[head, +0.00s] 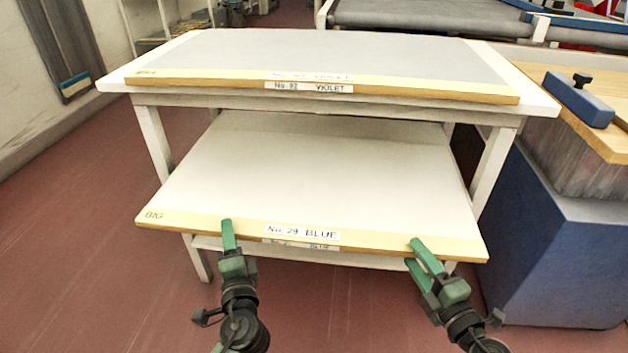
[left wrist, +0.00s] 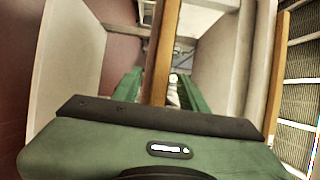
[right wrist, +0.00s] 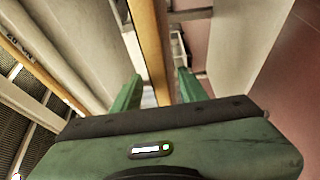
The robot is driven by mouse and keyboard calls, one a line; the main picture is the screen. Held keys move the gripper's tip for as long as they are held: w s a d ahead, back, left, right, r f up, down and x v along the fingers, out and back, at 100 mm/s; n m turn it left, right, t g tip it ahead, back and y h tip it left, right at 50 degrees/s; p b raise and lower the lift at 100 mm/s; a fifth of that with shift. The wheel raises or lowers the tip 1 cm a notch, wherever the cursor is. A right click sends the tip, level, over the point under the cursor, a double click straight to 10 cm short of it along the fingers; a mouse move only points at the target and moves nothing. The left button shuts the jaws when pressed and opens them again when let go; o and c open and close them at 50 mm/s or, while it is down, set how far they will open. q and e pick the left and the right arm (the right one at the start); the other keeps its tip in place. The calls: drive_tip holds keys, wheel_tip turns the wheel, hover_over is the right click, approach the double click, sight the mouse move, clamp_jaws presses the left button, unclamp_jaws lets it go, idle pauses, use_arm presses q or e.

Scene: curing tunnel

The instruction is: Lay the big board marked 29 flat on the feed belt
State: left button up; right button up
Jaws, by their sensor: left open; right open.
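The big board (head: 310,165), with a white face, a yellow wooden front edge, "BIG" in its left corner and the label "No. 29 BLUE", lies on the table's lower level with its front sticking out towards me. My left gripper (head: 228,224) is open at the front edge, left of the label. My right gripper (head: 414,252) is open at the same edge, near the right corner. In the left wrist view (left wrist: 158,85) and the right wrist view (right wrist: 157,88), a wooden edge runs between the spread green fingers. Contact cannot be told.
Another board (head: 330,55), labelled No. 92 VIOLET, lies on the white table (head: 540,100) above. A grey belt surface (head: 430,14) stands behind at the upper right. A blue cabinet (head: 555,240) with a wooden top stands close on the right. Red floor is free on the left.

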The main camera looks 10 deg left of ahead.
sight(226, 216)
use_arm(q)
drive_tip(key=x, duration=0.6)
drive_tip(key=shift+a, duration=0.1)
use_arm(e)
drive_tip(key=x, duration=0.6)
drive_tip(key=shift+a, duration=0.1)
use_arm(q)
clamp_jaws()
use_arm(e)
clamp_jaws()
idle(0.3)
use_arm(q)
drive_tip(key=shift+w+r, duration=0.1)
drive_tip(key=shift+r, duration=0.25)
use_arm(e)
drive_tip(key=shift+w+r, duration=0.1)
drive_tip(key=shift+r, duration=0.25)
